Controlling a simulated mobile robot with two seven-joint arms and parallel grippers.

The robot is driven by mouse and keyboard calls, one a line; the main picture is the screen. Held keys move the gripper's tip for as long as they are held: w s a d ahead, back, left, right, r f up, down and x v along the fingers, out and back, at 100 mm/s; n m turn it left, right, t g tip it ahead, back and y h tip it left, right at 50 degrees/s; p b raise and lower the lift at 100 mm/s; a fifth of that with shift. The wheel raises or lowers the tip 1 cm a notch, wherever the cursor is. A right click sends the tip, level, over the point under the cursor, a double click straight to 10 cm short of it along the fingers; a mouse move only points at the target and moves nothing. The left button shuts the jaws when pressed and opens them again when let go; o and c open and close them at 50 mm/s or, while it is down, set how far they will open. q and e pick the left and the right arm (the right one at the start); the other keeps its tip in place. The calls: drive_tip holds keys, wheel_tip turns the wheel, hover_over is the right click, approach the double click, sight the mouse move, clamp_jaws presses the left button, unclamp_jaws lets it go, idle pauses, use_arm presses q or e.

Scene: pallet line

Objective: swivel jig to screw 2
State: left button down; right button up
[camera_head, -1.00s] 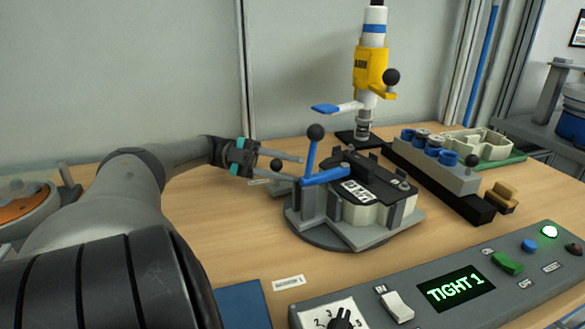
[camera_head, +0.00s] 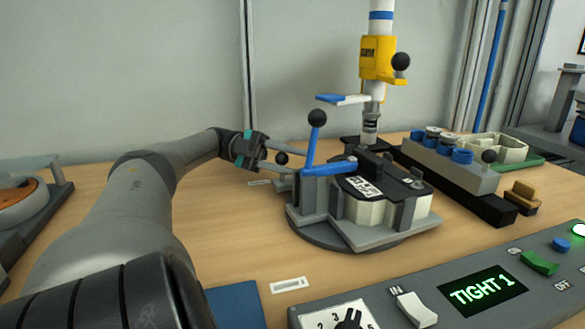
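The swivel jig (camera_head: 400,240) is a grey round turntable holding a white part with a black, labelled top (camera_head: 385,175). A blue lever (camera_head: 313,150) with a black ball knob rises at its left side. The yellow and white screwdriver unit (camera_head: 377,60) stands behind the jig. My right gripper is not in view.
A control panel (camera_head: 450,290) in front has a green display reading "TIGHT 1", a numbered dial and several buttons. A rack with blue-topped pieces (camera_head: 445,165) and a white tray piece (camera_head: 500,148) stand at the right.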

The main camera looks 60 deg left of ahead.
use_arm(q)
drive_tip(key=shift+s+d+f+g, duration=0.15)
drive_tip(key=shift+f+g, duration=0.15)
drive_tip(key=shift+f, duration=0.15)
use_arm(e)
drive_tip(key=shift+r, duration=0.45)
use_arm(q)
drive_tip(key=c, duration=0.7)
unclamp_jaws()
drive_tip(key=shift+o, duration=0.6)
drive_tip(key=shift+r, duration=0.2)
drive_tip(key=shift+r, duration=0.15)
